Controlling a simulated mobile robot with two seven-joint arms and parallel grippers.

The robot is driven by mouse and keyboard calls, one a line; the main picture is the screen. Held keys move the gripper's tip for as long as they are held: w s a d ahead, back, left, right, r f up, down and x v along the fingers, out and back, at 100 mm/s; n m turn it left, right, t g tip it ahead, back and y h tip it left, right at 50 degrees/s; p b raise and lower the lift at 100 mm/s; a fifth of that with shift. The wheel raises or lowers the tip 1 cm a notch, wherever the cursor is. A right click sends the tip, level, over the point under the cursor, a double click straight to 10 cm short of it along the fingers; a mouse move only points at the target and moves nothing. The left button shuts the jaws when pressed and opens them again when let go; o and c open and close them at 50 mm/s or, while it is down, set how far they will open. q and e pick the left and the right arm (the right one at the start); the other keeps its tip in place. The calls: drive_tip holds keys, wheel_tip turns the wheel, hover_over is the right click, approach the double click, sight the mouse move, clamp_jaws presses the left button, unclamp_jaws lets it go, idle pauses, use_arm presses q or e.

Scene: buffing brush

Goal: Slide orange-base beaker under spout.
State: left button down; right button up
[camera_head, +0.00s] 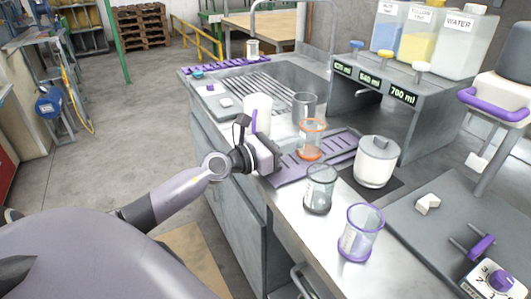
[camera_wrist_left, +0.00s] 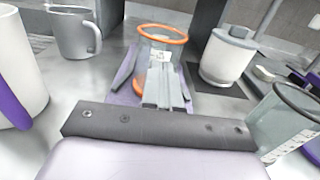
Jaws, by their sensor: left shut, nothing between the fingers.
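The orange-base beaker (camera_head: 311,141) is clear glass with an orange rim and base and stands upright on the purple slatted mat (camera_head: 288,171). In the left wrist view, the beaker (camera_wrist_left: 158,44) is just beyond my fingertips, its base partly hidden by them. My left gripper (camera_head: 279,158) is shut and empty, low beside the beaker's left side; its fingers also show in the left wrist view (camera_wrist_left: 163,85). Whether the fingers touch the glass is unclear. The spout (camera_head: 369,93) sticks out of the grey dispenser, behind and right of the beaker. My right gripper is out of view.
A grey metal mug (camera_head: 304,107) and a white pitcher (camera_head: 258,114) stand behind the gripper. A white lidded pot (camera_head: 376,161) stands right of the mat. A dark-rimmed beaker (camera_head: 319,190) and a purple-rimmed beaker (camera_head: 361,233) stand nearer the front.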

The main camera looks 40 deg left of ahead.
use_arm(q)
drive_tip(key=b+x, duration=0.2)
drive_tip(key=x, duration=1.1)
drive_tip(key=shift+w+d, duration=0.15)
drive_tip(key=shift+w, duration=0.1)
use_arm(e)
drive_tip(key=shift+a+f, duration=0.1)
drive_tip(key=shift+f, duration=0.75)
use_arm(q)
drive_tip(key=shift+s, duration=0.1)
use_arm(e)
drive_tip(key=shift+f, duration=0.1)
